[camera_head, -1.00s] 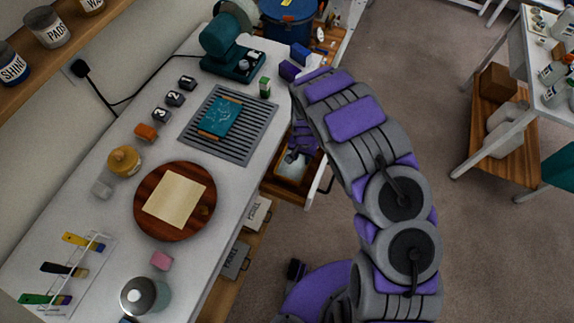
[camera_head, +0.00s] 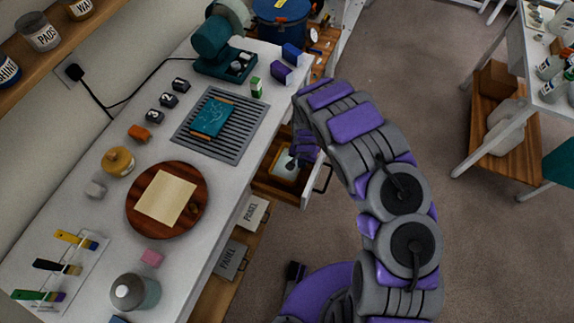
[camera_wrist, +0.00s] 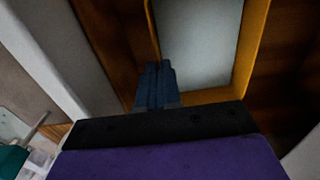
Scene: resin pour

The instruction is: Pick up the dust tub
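No label shows which thing is the dust tub. In the open drawer (camera_head: 262,186) below the bench, a pale-bottomed, wood-rimmed tray or tub (camera_head: 284,171) lies under my gripper (camera_head: 292,161). In the wrist view, its pale inside (camera_wrist: 200,45) and orange-brown rim fill the upper middle. My gripper's blue-grey fingers (camera_wrist: 156,80) are close together at the rim's near left corner. I cannot tell whether they pinch the rim wall or are just beside it. My purple arm hides part of the drawer.
The white bench (camera_head: 95,218) holds a round wooden board (camera_head: 140,222), a slatted grey mat (camera_head: 236,148), jars and brushes. A blue drum (camera_head: 280,32) stands beyond the bench. A white table (camera_head: 541,62) stands at the right. The floor (camera_head: 410,80) between is clear.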

